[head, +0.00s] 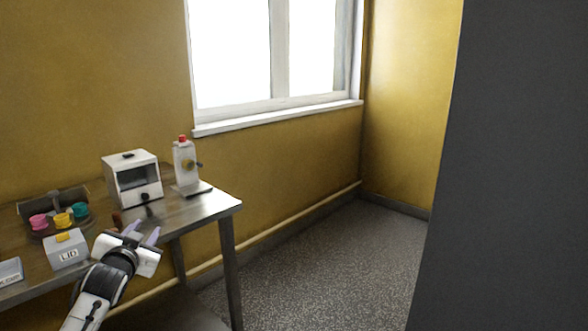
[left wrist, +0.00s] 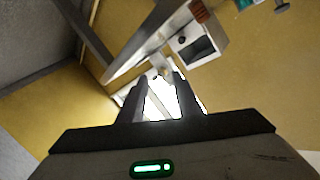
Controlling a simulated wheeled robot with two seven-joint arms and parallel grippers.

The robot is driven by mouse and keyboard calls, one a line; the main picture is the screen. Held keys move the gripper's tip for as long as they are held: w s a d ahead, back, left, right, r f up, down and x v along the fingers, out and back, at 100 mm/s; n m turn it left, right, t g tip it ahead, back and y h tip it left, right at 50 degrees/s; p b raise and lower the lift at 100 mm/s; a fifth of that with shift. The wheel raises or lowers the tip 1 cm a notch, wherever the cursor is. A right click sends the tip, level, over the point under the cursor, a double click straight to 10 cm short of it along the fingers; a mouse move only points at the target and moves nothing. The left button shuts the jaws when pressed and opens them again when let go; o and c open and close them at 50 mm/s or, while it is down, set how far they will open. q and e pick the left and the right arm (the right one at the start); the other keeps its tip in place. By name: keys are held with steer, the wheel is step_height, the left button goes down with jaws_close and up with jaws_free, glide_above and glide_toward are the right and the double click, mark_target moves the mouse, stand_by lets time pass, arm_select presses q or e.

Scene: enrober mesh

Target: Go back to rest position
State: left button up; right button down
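My left gripper (head: 141,237) is in front of the table edge in the head view, with its two fingers pointing up and away. In the left wrist view its fingers (left wrist: 160,90) stand apart with nothing between them, so it is open and empty. Behind and around it is a wooden-topped table (head: 205,207) with metal legs. My right gripper is in neither view.
On the table stand a white box with a dark window (head: 138,180), a white machine with a red top (head: 185,163), a box marked LID (head: 67,251) and a tray with pink, yellow and teal items (head: 62,224). A dark grey panel (head: 510,180) fills the right. Floor (head: 320,260) between is clear.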

arm_select(q)
steer(key=s+d+f+g+h, duration=0.1)
steer(key=s+d+f+h, duration=0.1)
steer(key=s+d+f, duration=0.4)
steer(key=s+d+f+g+h, duration=0.1)
steer(key=s+d+f, duration=0.25)
steer(key=f, duration=0.45)
steer(key=s+d+f+g+h, duration=0.1)
steer(key=s+d+f+h, duration=0.1)
steer(key=s+d+f, duration=0.35)
steer(key=s+d+f+g, duration=0.1)
steer(key=s+d+f, duration=0.2)
steer(key=s, duration=0.6)
steer(key=s+d+f+g+h, duration=0.1)
steer(key=s+d+f, duration=0.2)
steer(key=s+f, duration=0.3)
steer(key=s+d+f+g, duration=0.2)
steer(key=s+d+f, duration=0.1)
steer(key=s, duration=1.1)
steer(key=shift+f+n, duration=0.4)
steer(key=shift+f, duration=0.3)
steer(key=shift+w, duration=0.1)
